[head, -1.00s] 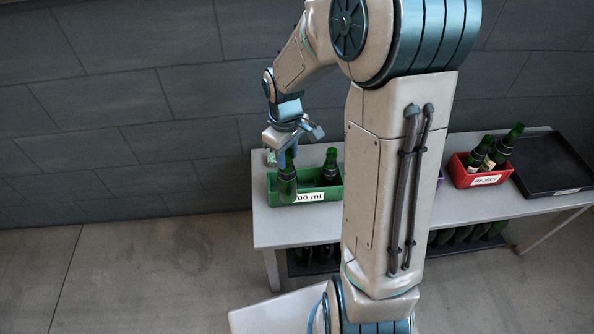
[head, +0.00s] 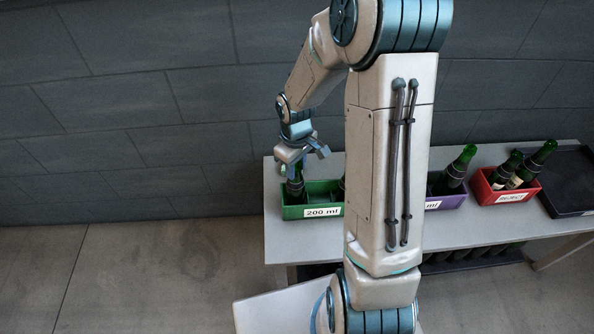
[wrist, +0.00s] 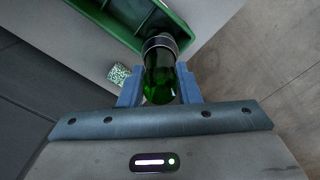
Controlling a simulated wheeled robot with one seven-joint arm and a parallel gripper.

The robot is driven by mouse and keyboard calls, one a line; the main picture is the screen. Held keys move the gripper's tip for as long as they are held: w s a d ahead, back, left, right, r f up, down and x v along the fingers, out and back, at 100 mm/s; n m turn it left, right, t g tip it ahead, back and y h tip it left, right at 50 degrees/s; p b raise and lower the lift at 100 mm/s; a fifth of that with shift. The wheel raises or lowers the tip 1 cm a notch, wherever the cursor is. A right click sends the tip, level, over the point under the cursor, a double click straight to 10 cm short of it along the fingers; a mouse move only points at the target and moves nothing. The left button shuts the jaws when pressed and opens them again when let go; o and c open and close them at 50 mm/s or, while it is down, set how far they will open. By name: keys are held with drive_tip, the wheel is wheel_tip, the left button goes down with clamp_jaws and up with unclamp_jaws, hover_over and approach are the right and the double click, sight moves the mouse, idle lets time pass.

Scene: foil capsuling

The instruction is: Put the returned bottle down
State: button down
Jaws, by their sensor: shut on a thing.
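My gripper (head: 297,163) is shut on a green glass bottle (head: 295,188). In the head view the bottle hangs below the fingers at the left end of the green crate labelled 200 ml (head: 322,212). Its lower end seems to be behind the crate's front wall; I cannot tell whether it touches the floor of the crate. In the wrist view the bottle (wrist: 160,80) sits between the two blue fingers, its far end overlapping the edge of the green crate (wrist: 105,30). Another dark bottle (head: 341,188) stands farther right in that crate, partly hidden by my arm.
A purple crate (head: 447,201) with a bottle, a red reject crate (head: 509,196) with bottles and a black tray (head: 570,185) stand to the right on the grey table (head: 300,242). A small green-speckled block (wrist: 119,74) lies beside the green crate.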

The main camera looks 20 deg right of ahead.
drive_tip(key=shift+f, duration=1)
drive_tip(key=c, duration=1.1)
unclamp_jaws()
drive_tip(key=shift+f, duration=0.1)
drive_tip(key=shift+o, duration=0.2)
wheel_tip(320, 180, up, 12)
drive_tip(key=shift+r+p, duration=0.1)
drive_tip(key=shift+p, duration=0.55)
drive_tip(key=s+r+m+t, duration=0.1)
drive_tip(key=s+r+m, duration=0.2)
drive_tip(key=s+r, duration=0.2)
drive_tip(key=s+r+m+t, duration=0.1)
drive_tip(key=s+r+m, duration=0.3)
drive_tip(key=s, duration=0.7)
drive_tip(key=shift+s+r+t, duration=0.25)
drive_tip(key=shift+r+t, duration=0.05)
drive_tip(key=shift+r, duration=0.2)
